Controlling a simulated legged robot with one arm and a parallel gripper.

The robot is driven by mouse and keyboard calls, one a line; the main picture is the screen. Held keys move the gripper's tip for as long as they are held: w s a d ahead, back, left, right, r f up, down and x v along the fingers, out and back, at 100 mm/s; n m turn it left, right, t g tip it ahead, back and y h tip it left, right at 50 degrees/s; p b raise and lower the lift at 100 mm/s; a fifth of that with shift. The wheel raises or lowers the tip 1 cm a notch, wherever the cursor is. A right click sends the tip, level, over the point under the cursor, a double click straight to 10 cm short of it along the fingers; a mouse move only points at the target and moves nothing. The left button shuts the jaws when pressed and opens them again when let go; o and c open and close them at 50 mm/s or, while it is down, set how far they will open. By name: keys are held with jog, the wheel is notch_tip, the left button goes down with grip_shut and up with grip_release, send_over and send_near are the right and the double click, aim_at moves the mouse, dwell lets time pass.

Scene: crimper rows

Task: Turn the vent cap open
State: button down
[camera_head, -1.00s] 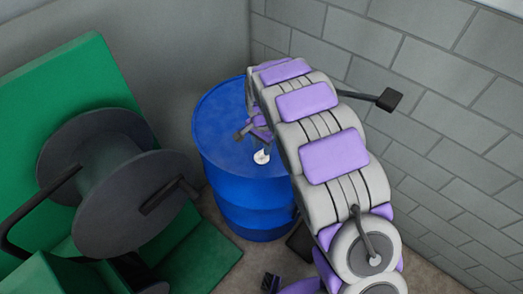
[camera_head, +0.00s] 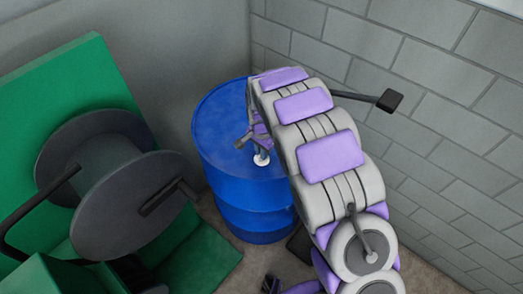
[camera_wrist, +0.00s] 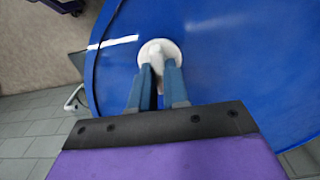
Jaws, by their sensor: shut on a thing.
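The vent cap (camera_head: 261,160) is a small white round piece on the top of a blue drum (camera_head: 221,130). In the wrist view the cap (camera_wrist: 160,49) shows as a white disc with a raised ridge, near the drum's rim. My gripper (camera_wrist: 160,75) reaches over the drum top, its two blue-grey fingers shut on the ridge of the vent cap. The fingers hide part of the ridge and the near side of the disc. In the head view my gripper (camera_head: 258,146) is partly hidden behind my arm.
A green machine with a dark grey reel (camera_head: 150,205) and crank stands left of the drum. Bare floor (camera_head: 225,268) shows in front of the drum.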

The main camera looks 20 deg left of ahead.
jog(key=shift+r+n+p, duration=0.1)
jog(key=shift+n+p, duration=0.2)
jog(key=n+p, duration=0.2)
jog(key=shift+r+n, duration=0.1)
jog(key=shift+n, duration=0.3)
jog(key=n+p, duration=0.3)
jog(key=n, duration=0.2)
jog(key=shift+a, duration=0.1)
jog(key=n+p, duration=0.2)
jog(key=n, duration=0.2)
jog(key=shift+w+n, duration=0.1)
jog(key=shift+n, duration=0.3)
jog(key=n+p, duration=0.2)
jog(key=n, duration=0.2)
jog(key=shift+n, duration=0.4)
jog(key=c, duration=1.1)
grip_release()
jog(key=shift+f, duration=0.2)
